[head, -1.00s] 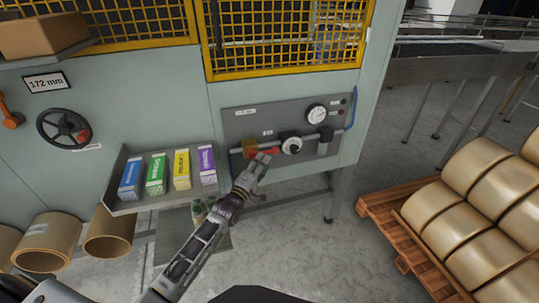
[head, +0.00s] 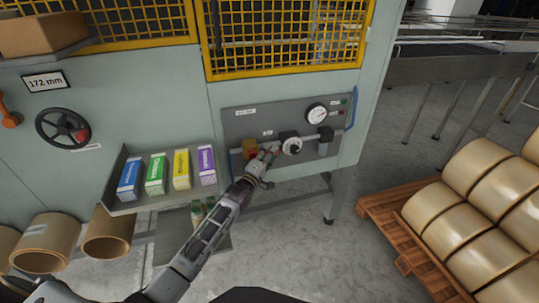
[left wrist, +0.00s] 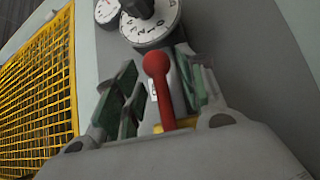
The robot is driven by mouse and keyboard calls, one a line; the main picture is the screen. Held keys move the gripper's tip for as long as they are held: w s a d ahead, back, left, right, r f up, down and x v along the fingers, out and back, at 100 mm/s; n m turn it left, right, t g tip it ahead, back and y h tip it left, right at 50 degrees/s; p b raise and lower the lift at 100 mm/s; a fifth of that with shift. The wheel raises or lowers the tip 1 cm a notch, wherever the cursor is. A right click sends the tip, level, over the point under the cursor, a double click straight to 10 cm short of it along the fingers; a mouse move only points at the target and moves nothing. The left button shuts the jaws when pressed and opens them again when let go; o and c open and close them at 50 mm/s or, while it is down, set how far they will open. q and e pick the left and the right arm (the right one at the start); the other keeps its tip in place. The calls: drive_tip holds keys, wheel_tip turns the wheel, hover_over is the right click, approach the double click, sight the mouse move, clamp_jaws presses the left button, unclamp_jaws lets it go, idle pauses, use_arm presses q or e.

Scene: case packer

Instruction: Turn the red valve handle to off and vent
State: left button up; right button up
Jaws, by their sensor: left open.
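The red valve handle (left wrist: 159,85) is a lever with a round knob, seen in the left wrist view standing between my left gripper's fingers (left wrist: 160,90). The fingers are apart, one on each side of it; whether either touches it I cannot tell. In the head view my left gripper (head: 267,160) is at the grey valve panel (head: 240,125) and mostly hides the handle. My right gripper is not in view.
A white-scaled dial knob (head: 291,145) sits close right of the gripper, with a pressure gauge (head: 316,113) above. A shelf (head: 125,208) with several coloured boxes is to the left. A pallet (head: 385,222) of brown rolls stands right.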

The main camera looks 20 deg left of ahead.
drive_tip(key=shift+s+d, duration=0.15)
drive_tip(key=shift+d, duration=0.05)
use_arm(q)
drive_tip(key=shift+c, duration=0.2)
clamp_jaws()
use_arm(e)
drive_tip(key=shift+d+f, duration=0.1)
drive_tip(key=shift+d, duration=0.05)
